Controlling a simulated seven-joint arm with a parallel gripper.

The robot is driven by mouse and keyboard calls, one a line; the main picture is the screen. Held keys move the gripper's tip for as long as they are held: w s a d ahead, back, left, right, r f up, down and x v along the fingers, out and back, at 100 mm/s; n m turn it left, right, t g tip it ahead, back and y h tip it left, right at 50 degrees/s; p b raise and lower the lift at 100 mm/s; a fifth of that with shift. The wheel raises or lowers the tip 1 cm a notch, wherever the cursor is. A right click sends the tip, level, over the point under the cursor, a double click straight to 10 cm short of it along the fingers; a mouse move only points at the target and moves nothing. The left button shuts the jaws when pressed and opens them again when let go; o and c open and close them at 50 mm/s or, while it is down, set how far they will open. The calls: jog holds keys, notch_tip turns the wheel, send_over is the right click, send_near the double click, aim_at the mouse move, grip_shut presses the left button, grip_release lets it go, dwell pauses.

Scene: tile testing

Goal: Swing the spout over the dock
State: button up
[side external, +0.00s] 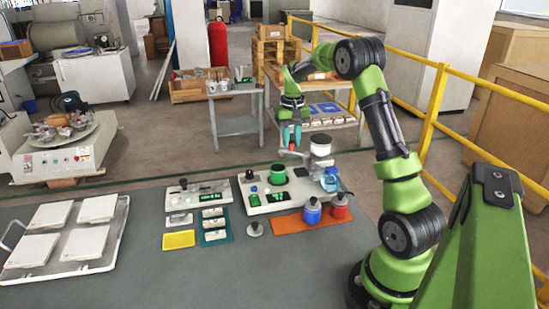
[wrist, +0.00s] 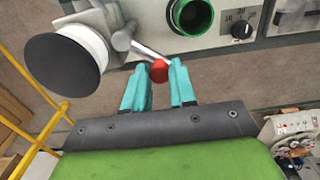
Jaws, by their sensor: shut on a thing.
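The spout (side external: 291,154) is a thin grey metal tube with a red knob at its end. It reaches out from a white pillar with a dark round top (side external: 321,138) on the pale device. In the wrist view the spout (wrist: 150,51) runs from the metal joint to the red knob between my fingers. My gripper (side external: 291,142) is shut on that knob, its teal fingers (wrist: 159,82) at either side. A green-rimmed round opening (wrist: 192,14), possibly the dock, lies apart from the knob, up and right in the wrist view.
A bottle of blue liquid (side external: 330,179) stands by the pillar. Blue and red bottles (side external: 312,211) stand on an orange mat (side external: 286,224). A smaller device (side external: 194,189) and a white tray of tiles (side external: 123,222) lie left. The front of the table is clear.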

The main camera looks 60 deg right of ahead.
jog(key=shift+a, duration=0.75)
jog(key=shift+s+a, duration=0.25)
jog(key=shift+a, duration=0.25)
jog(key=shift+s+a, duration=0.5)
jog(key=shift+a, duration=0.15)
